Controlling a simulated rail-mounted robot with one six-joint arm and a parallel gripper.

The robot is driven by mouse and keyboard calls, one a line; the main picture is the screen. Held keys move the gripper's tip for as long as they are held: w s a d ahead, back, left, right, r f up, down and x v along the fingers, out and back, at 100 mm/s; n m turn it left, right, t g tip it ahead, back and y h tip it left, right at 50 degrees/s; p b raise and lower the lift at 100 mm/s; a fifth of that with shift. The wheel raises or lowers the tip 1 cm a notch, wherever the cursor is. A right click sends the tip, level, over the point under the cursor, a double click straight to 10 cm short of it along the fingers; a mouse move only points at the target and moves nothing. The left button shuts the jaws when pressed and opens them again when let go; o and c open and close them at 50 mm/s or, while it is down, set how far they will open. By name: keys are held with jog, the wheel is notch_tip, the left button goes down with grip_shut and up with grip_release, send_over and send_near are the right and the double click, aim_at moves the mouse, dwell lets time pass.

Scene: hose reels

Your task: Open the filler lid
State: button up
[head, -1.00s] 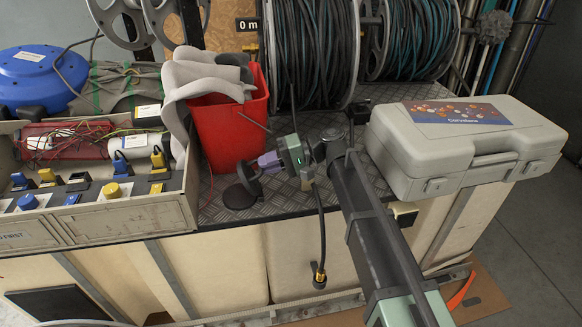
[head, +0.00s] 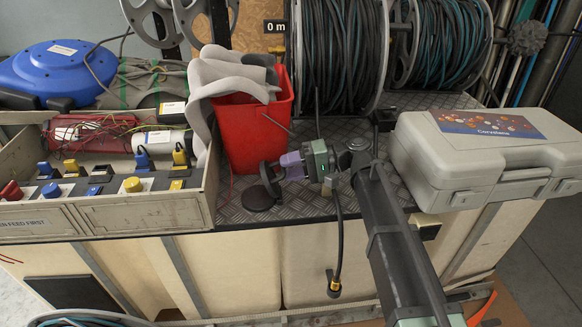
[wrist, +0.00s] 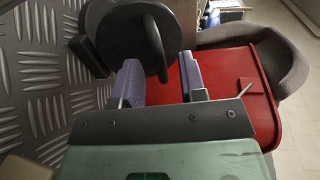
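The filler lid (head: 269,174) is a dark round disc. The lid's near edge reaches close to this gap. I cannot tell whether a finger touches it. Nothing is clamped between the fingers.
A red bucket (head: 252,135) with a grey cloth (head: 222,75) stands close behind the lid. An open parts tray (head: 150,212) is at left, a grey case (head: 480,165) at right. Hose reels (head: 337,60) stand behind. A short hose (head: 340,240) hangs over the front edge.

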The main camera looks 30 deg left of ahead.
jog(key=p+v, duration=0.2)
jog(key=v, duration=0.9)
jog(key=shift+s+a, duration=0.1)
jog(key=b+x, duration=0.2)
jog(key=x, duration=1)
jog(key=shift+s+a, duration=0.25)
jog(key=shift+a, duration=0.05)
grip_shut()
